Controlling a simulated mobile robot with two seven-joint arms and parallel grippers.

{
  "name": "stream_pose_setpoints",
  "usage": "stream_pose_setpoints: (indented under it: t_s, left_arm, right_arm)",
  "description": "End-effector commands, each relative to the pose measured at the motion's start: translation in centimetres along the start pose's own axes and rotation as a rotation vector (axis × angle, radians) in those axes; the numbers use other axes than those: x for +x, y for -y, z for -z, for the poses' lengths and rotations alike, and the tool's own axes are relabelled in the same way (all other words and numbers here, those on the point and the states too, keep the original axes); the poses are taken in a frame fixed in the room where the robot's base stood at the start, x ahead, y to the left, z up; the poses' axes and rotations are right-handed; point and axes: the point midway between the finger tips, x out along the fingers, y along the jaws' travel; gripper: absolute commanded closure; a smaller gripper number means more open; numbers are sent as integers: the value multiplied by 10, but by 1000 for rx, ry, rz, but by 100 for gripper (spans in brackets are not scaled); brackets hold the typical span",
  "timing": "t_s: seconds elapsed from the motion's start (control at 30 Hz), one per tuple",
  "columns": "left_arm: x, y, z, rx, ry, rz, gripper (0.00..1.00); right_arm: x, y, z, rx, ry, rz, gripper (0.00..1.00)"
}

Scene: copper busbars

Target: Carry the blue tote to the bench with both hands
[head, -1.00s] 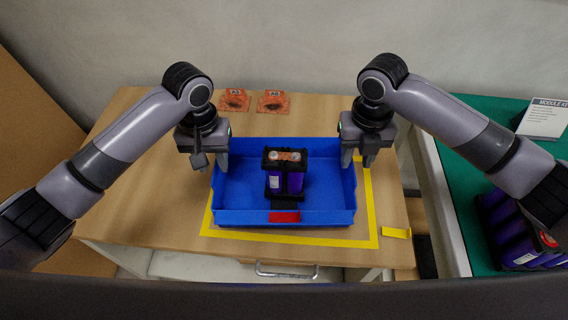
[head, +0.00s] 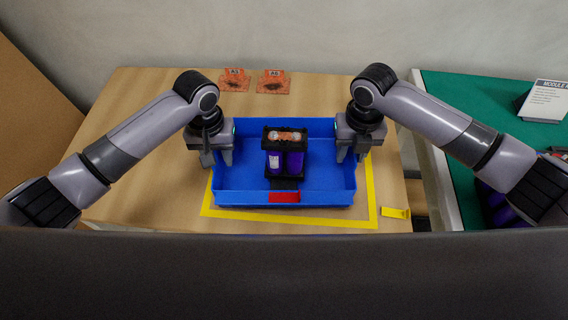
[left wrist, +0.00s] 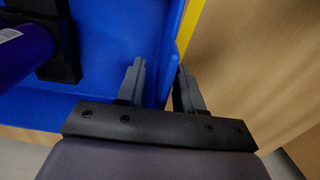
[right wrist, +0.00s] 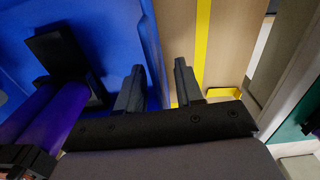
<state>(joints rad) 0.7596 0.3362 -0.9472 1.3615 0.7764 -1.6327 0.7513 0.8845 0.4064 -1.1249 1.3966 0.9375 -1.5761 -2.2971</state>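The blue tote (head: 330,183) sits on the wooden table inside a yellow tape outline, with a red patch on its front wall. A black-framed module with purple cells (head: 286,160) stands inside it. My left gripper (head: 222,158) is at the tote's left wall; in the left wrist view (left wrist: 160,88) its fingers are apart, one on each side of the wall. My right gripper (head: 350,152) is at the right wall; in the right wrist view (right wrist: 159,85) its fingers also stand apart on either side of the wall. Neither gripper visibly clamps the wall.
Two orange cards (head: 272,82) lie on the table behind the tote. A green-topped bench (head: 462,95) stands at the right, with a sign (head: 543,114) and purple cells (head: 497,203) partly hidden by my right arm. A brown panel (head: 30,125) is at the left.

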Motion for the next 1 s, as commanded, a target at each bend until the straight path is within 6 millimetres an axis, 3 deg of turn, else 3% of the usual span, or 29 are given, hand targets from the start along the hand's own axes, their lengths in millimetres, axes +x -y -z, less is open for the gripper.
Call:
stream_pose_setpoints:
  t_s: [0.4, 0.5, 0.53, 1.0]
  left_arm:
    - [9, 0, 0, 1, 0, 1, 64]
    - [9, 0, 0, 0, 0, 1, 96]
    - [9, 0, 0, 0, 0, 1, 100]
    - [4, 0, 1, 0, -3, -1, 100]
  right_arm:
    - [8, 0, 0, -1, 0, -1, 64]
    - [8, 0, 0, -1, 0, -1, 96]
    - [8, 0, 0, 0, 0, -1, 100]
    - [4, -1, -1, 0, 3, -3, 100]
